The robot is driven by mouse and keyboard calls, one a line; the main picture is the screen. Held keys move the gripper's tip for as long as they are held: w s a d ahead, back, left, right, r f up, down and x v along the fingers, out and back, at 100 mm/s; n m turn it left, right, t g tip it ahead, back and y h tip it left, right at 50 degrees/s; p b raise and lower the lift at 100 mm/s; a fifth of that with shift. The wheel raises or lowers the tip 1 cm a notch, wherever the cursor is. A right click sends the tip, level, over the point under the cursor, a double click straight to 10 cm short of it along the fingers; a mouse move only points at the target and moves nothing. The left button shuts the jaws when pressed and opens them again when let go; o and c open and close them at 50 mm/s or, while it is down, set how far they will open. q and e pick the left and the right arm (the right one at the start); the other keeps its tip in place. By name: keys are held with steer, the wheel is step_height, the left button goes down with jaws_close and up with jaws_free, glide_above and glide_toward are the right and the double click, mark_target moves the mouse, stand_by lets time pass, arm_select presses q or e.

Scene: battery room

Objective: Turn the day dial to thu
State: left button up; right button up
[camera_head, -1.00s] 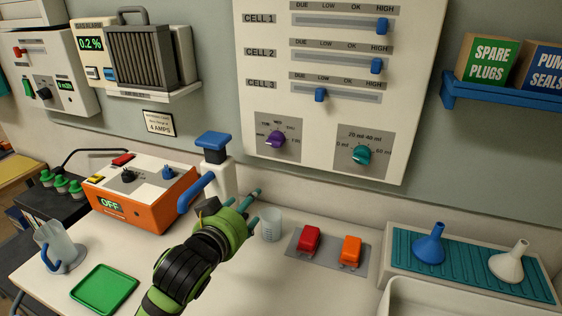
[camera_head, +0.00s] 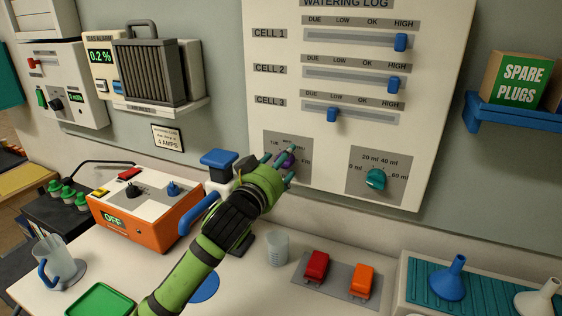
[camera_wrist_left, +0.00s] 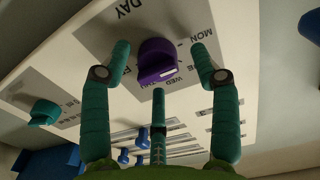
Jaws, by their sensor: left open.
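The purple day dial (camera_head: 287,160) sits on a grey plate (camera_head: 302,142) at the lower left of the white wall panel. My left gripper (camera_head: 279,161) is at the dial and partly hides it and its day labels. In the left wrist view the purple dial (camera_wrist_left: 157,60) lies between the tips of my open teal fingers (camera_wrist_left: 160,68), with a gap on each side. The third finger is below it. The dial's white mark faces the WED label. The labels appear upside down there. I cannot tell whether any finger touches the dial. My right gripper is not in view.
A teal millilitre knob (camera_head: 376,179) is right of the day dial, with blue sliders (camera_head: 333,115) above. A blue-topped pump (camera_head: 219,160) stands close beside my left arm. A clear cup (camera_head: 277,248) and red and orange switches (camera_head: 317,266) are on the bench below.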

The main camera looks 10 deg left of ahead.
arm_select(q)
steer(key=c, duration=1.1)
steer(key=shift+c, duration=0.2)
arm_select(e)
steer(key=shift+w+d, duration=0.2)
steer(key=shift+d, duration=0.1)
arm_select(q)
steer(key=shift+r, duration=0.15)
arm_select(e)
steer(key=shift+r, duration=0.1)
